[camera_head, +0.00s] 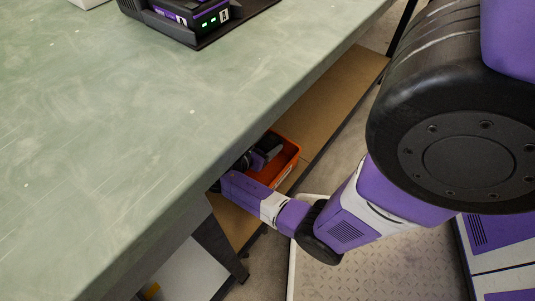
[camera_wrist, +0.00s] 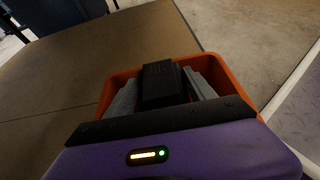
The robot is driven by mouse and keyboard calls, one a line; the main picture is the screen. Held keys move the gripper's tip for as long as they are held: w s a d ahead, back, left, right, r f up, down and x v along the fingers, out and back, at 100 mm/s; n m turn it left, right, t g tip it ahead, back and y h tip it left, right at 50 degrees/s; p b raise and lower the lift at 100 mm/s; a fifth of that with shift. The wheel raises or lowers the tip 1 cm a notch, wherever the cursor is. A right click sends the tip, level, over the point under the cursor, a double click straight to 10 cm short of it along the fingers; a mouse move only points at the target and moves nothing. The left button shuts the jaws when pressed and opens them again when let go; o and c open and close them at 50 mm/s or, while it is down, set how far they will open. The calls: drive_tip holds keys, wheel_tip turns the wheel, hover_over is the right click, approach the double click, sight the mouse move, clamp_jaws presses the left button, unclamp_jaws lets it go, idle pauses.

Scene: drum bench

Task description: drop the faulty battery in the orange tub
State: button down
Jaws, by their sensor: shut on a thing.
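The orange tub (camera_head: 287,158) sits on the brown lower shelf beneath the bench top, partly hidden by my arm and the bench edge. It also shows in the wrist view (camera_wrist: 236,84), with its rim around my fingers. My gripper (camera_wrist: 164,84) is shut on a dark block, the battery (camera_wrist: 158,78), between its grey fingers. The battery lies within the tub's outline; how far it is above the tub floor I cannot tell. In the head view my gripper (camera_head: 256,160) is at the tub, largely hidden.
The green bench top (camera_head: 150,130) overhangs the shelf (camera_head: 330,95), close beside my arm. A black charger (camera_head: 178,22) with green lights and a purple-marked pack stands on a dark mat at the top. The shelf is bare beyond the tub.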

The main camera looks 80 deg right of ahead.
sight(268, 151)
drive_tip(key=shift+f+b, duration=1.25)
drive_tip(key=shift+f, duration=0.85)
drive_tip(key=shift+f, duration=0.35)
drive_tip(key=shift+f, duration=0.3)
drive_tip(key=shift+c, duration=1.6)
unclamp_jaws()
